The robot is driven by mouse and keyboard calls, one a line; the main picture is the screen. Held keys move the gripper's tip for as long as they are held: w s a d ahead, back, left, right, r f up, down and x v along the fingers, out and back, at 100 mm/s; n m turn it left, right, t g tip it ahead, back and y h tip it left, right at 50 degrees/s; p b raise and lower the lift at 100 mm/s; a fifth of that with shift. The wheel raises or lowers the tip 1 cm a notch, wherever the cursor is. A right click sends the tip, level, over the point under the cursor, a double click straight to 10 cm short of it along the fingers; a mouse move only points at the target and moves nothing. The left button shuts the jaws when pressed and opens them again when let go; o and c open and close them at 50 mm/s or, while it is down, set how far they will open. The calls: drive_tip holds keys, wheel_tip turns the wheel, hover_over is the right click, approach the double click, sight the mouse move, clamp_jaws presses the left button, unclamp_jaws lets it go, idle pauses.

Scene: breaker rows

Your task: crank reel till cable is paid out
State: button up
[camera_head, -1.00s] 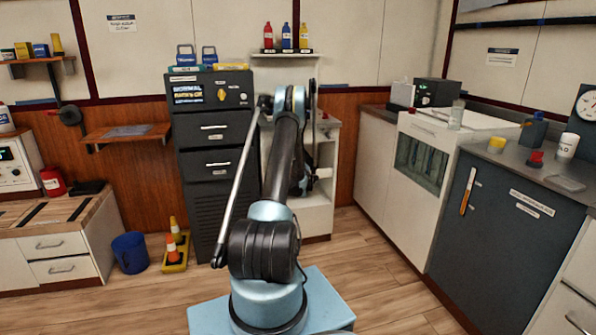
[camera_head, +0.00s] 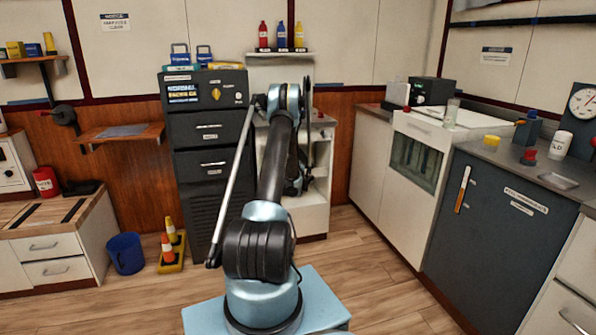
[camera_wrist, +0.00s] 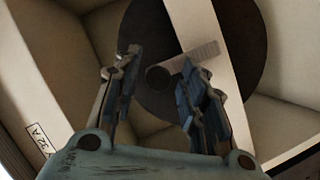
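In the wrist view a large dark disc (camera_wrist: 246,50), which looks like the reel's side, lies beyond my gripper (camera_wrist: 160,62). A pale bar (camera_wrist: 208,28) crosses the disc. A short grey ribbed cylinder (camera_wrist: 192,56), perhaps the crank's handle, and a dark round knob or hub (camera_wrist: 158,77) show between and behind the fingers. My gripper is open, its two fingers apart. The right finger overlaps the grey cylinder in the picture; I cannot tell whether they touch. In the head view my arm hides the gripper and most of the reel area. No cable can be made out.
A white open-shelved unit (camera_head: 315,215) stands behind my arm, beside a dark cabinet (camera_head: 207,133). Counters (camera_head: 515,225) line the right. Floor between is clear.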

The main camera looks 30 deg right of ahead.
drive_tip(key=v, duration=1.1)
drive_tip(key=shift+w+f, duration=0.1)
drive_tip(key=a+r+y, duration=0.2)
drive_tip(key=a+r, duration=0.5)
drive_tip(key=a, duration=0.1)
drive_tip(key=s+a+r+m+g+y, duration=0.1)
drive_tip(key=s+a+r, duration=0.3)
drive_tip(key=a, duration=0.3)
drive_tip(key=s+a+r+g+y, duration=0.2)
drive_tip(key=s+a+r, duration=0.25)
drive_tip(key=a, duration=0.35)
drive_tip(key=s+a+r+m+g+y, duration=0.1)
drive_tip(key=s+a+r, duration=0.25)
drive_tip(key=a, duration=0.35)
drive_tip(key=s+a+m+g+y, duration=0.1)
drive_tip(key=s+a+g, duration=0.1)
drive_tip(key=s+a, duration=0.6)
drive_tip(key=s+a+g, duration=0.2)
drive_tip(key=s+a, duration=0.1)
drive_tip(key=s, duration=0.9)
drive_tip(key=s+a+f+m+g, duration=0.1)
drive_tip(key=s+a+f, duration=0.1)
drive_tip(key=s, duration=0.8)
drive_tip(key=s+a+f+m+g, duration=0.1)
drive_tip(key=s+f, duration=0.3)
drive_tip(key=s, duration=0.6)
drive_tip(key=shift+a+g+y, duration=0.3)
drive_tip(key=shift+a+g, duration=0.3)
drive_tip(key=shift+a, duration=0.15)
drive_tip(key=shift+s, duration=0.15)
